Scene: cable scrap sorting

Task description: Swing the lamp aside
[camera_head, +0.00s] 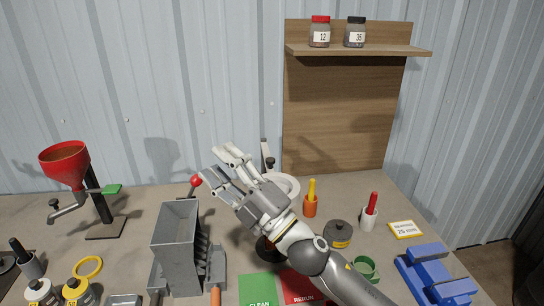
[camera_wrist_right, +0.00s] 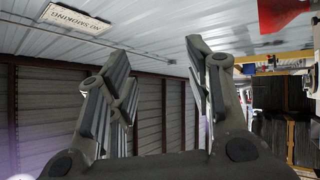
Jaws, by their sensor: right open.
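What looks like the lamp is a white ring-shaped head (camera_head: 288,183) with a grey upright arm (camera_head: 264,152) behind it, partly hidden by my right gripper. A dark round base (camera_head: 265,250) shows below my right arm; I cannot tell whether it belongs to the lamp. My right gripper (camera_head: 220,166) is open in front of and to the left of the ring, with its fingers pointing up and left. The right wrist view shows its fingers (camera_wrist_right: 158,60) spread with nothing between them; the lamp is not in that view. I cannot tell whether the gripper touches the lamp. My left gripper is not in view.
A grey metal machine with a red-knobbed lever (camera_head: 196,181) stands left of the gripper. A red funnel stand (camera_head: 65,163) is far left. Orange (camera_head: 310,206) and white (camera_head: 369,219) holders and a dark tin (camera_head: 338,234) stand right. A shelf (camera_head: 355,49) holds two jars.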

